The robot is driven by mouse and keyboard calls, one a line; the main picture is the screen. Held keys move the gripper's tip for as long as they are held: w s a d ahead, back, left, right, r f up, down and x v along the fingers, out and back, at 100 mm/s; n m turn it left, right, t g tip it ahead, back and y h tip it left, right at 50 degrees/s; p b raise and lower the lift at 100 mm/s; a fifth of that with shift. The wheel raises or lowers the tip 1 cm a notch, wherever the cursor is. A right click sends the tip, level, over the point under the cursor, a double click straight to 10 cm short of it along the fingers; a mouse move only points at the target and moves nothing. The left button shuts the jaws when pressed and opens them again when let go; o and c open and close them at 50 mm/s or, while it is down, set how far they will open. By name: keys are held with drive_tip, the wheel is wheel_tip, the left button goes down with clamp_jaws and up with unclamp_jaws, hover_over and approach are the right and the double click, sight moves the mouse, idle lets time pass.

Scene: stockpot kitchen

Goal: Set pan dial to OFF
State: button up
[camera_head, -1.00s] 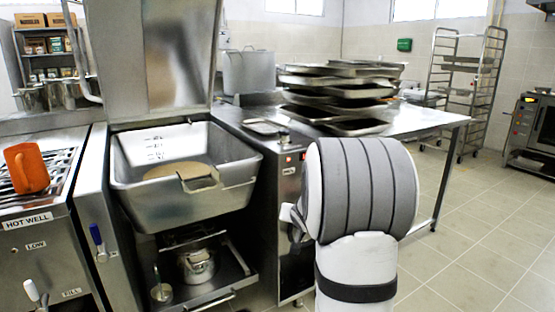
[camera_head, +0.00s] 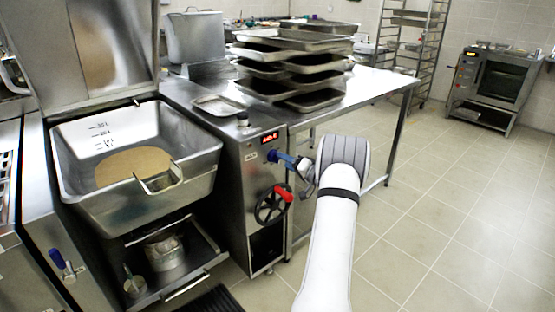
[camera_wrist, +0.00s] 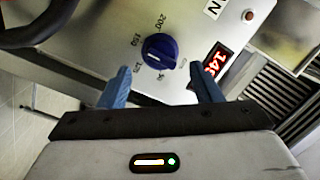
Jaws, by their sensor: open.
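The pan dial (camera_wrist: 159,48) is a round dark blue knob on a steel panel in the wrist view, with temperature numbers printed around it. I cannot tell for sure which mark it points at. My gripper (camera_wrist: 163,86) is open, its two blue fingers spread just short of the dial, one toward each side. No contact shows. In the head view the dial (camera_head: 270,156) sits on the front panel right of the tilting pan (camera_head: 205,150), below a lit red display (camera_head: 270,138). My gripper (camera_head: 291,161) is close in front of it and partly covers the panel.
A black handwheel with a red handle (camera_head: 284,193) is below the dial. Stacked metal trays (camera_head: 290,62) stand on the steel table behind. The tiled floor (camera_head: 450,220) at right is clear.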

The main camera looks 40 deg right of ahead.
sight(276, 158)
drive_tip(key=w, duration=0.3)
drive_tip(key=shift+w+a, duration=0.35)
drive_tip(key=shift+a, duration=0.05)
drive_tip(key=c, duration=1)
drive_tip(key=shift+o, duration=0.2)
